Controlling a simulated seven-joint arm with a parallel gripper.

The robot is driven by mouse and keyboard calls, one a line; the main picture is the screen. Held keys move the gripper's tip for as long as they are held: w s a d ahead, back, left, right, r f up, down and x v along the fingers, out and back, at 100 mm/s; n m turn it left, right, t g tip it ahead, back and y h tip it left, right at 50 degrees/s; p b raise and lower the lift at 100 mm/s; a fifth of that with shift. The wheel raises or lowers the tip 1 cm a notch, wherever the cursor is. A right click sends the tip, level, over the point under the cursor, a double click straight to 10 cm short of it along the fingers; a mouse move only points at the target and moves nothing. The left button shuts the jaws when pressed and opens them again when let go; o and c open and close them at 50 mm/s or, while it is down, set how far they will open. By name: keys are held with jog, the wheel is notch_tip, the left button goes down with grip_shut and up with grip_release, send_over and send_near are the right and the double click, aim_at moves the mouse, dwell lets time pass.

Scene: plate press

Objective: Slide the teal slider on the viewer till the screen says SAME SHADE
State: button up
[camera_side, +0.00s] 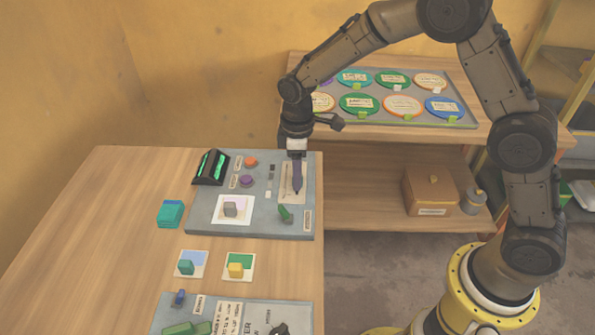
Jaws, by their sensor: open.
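A black device with two lit green strips (211,166) stands at the upper left of the grey panel; it may be the viewer, and I cannot read any words on it. I cannot clearly pick out a teal slider; a narrow slot with dark and pale parts (270,180) runs on the panel beside my gripper. A teal block (170,213) lies on the table left of the panel. My gripper (297,190) points down over a tan label plate on the panel's right side. Its dark purple tip hides part of the plate; contact is unclear.
The grey panel (250,228) also carries an orange knob (251,161), a purple knob (246,181), a grey block on a white square (231,209) and a green lever (285,213). Two cards with blocks lie in front. A shelf with coloured discs (353,78) stands behind.

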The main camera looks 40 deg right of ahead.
grip_shut()
dwell(1.3)
